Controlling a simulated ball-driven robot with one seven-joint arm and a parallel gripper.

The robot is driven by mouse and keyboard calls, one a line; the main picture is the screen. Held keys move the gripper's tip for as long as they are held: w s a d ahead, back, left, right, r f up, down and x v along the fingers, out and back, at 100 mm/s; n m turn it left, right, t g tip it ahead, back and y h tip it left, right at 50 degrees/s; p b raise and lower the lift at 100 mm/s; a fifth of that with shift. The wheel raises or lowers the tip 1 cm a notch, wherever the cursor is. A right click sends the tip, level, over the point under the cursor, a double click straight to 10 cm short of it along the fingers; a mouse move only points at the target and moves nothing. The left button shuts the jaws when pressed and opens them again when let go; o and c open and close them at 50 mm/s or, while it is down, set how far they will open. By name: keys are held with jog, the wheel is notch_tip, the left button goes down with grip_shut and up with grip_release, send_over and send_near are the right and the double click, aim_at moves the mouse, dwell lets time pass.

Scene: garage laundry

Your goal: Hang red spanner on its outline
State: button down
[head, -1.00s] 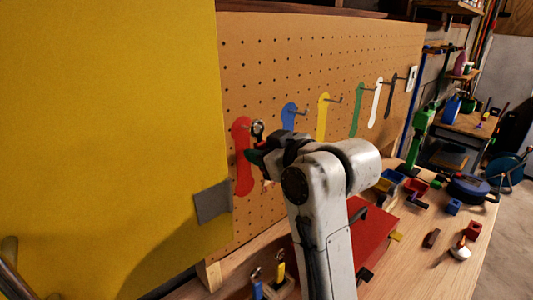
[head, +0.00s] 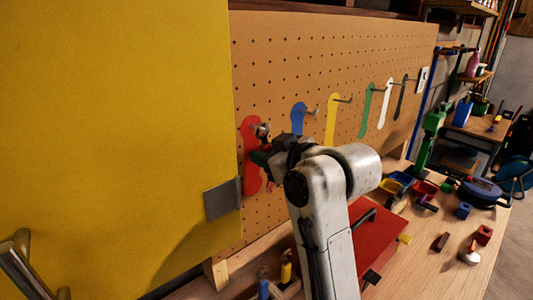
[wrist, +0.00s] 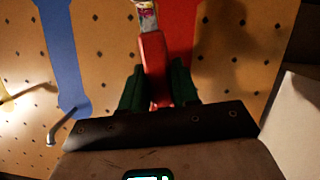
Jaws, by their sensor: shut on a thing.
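The red spanner outline (head: 250,185) is painted on the pegboard (head: 290,75), just right of the yellow panel. My gripper (head: 263,157) is close in front of it. In the wrist view my gripper (wrist: 158,92) is shut on the red handle of the red spanner (wrist: 154,65), between its green fingers. The spanner's metal part shows at the top edge there, and its metal head (head: 262,129) shows in the head view over the upper part of the outline. The red outline (wrist: 182,30) lies behind it. I cannot tell whether the spanner touches the peg.
Blue (head: 298,118), yellow (head: 332,118) and other outlines with pegs run to the right. A yellow panel (head: 120,120) with a grey latch (head: 222,199) stands close on the left. A red box (head: 365,240) and several small items lie on the bench.

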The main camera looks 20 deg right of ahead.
jog(key=c, duration=0.8)
grip_release()
jog(key=shift+o, duration=0.2)
jog(key=b+v, duration=0.2)
jog(key=v, duration=0.9)
